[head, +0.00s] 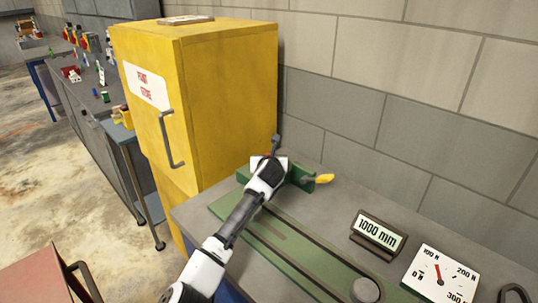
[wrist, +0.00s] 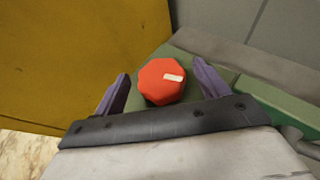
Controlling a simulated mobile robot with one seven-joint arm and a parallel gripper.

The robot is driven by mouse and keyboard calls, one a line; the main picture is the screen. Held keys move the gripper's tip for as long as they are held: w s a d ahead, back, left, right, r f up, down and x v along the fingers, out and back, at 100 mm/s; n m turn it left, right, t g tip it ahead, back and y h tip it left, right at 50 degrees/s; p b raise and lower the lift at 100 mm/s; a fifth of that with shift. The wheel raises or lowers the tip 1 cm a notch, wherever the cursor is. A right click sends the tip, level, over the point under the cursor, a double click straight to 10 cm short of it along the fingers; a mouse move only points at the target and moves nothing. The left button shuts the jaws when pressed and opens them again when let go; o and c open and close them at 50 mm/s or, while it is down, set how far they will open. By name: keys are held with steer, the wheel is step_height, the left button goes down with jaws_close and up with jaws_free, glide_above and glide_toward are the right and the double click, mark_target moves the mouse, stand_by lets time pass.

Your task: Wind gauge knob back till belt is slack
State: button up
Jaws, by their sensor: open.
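The red knob (wrist: 161,82), many-sided with a white mark on its face, shows in the wrist view. My gripper (wrist: 160,73) is open, with one dark purple finger on each side of the knob and visible gaps between. I cannot tell how deep the fingers reach around it. In the head view my gripper (head: 270,160) is at the far end of the green gauge bed (head: 285,245), and the arm hides the knob. The dial (head: 440,277) has its red needle near the 100 N mark. I cannot make out a belt or its slackness.
A yellow cabinet (head: 215,90) stands close left of my gripper. A green block with a yellow piece (head: 324,178) is just right of it. A block wall is behind.

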steer(key=shift+x, duration=0.85)
steer(key=c, duration=1)
steer(key=n+y, duration=0.3)
steer(key=y, duration=0.1)
steer(key=shift+d+n+g, duration=0.15)
steer(key=shift+n+g, duration=0.15)
steer(key=shift+n+g+y, duration=0.9)
steer(key=shift+n+y, duration=0.55)
steer(key=shift+y, duration=0.05)
steer(key=shift+n+g+y, duration=0.9)
steer(key=shift+n+y, duration=0.55)
steer(key=shift+y, duration=0.05)
